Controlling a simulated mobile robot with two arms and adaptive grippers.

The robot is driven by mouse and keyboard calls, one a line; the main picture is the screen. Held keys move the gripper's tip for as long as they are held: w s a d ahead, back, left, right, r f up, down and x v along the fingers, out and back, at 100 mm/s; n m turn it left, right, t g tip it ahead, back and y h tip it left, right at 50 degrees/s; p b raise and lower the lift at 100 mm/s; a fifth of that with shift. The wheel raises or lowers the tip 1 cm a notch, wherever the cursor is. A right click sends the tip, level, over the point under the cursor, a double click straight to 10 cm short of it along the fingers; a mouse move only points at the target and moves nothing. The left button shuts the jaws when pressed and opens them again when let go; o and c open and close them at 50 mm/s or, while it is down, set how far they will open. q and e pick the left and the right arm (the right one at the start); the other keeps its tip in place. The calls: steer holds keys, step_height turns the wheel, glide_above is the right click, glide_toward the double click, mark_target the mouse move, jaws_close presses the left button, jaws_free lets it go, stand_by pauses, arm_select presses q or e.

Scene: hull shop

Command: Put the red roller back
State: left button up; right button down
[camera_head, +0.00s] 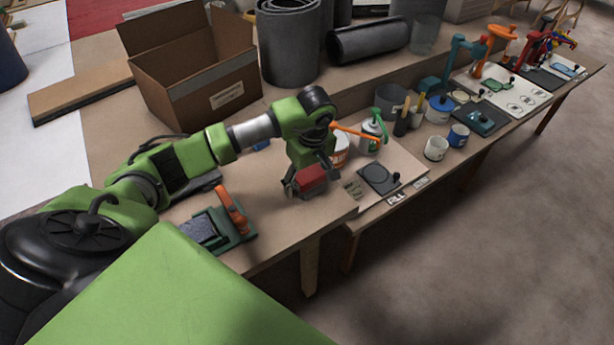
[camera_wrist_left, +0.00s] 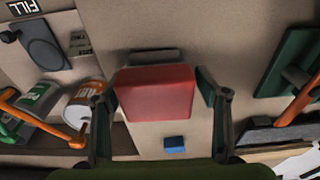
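The red roller (camera_head: 312,178) shows as a red, block-like body between the fingers of my left gripper (camera_head: 305,188). In the left wrist view the red roller (camera_wrist_left: 155,93) fills the space between the two dark fingers of the gripper (camera_wrist_left: 160,98), which press on its two sides. A dark grey bar shows at its far edge. It is held over the front part of the bench, left of the board with the "FILL" label (camera_wrist_left: 20,8). How far it is above the bench is hard to tell. My right gripper is not in view.
A dark plate with a round disc (camera_head: 378,178) lies on the board to the right. A green tool with an orange handle (camera_head: 232,210) lies left. A cardboard box (camera_head: 205,95) stands behind.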

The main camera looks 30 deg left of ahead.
mark_target(310, 175)
arm_select(q)
steer(key=shift+w+a, duration=0.1)
steer(key=shift+w, duration=0.2)
steer(key=shift+s+r+p, duration=0.1)
steer(key=shift+r+p, duration=0.2)
steer(key=shift+r, duration=0.1)
step_height(310, 175, up, 13)
steer(key=d+b, duration=0.1)
steer(key=shift+s+d+f, duration=0.15)
steer(key=shift+s, duration=0.1)
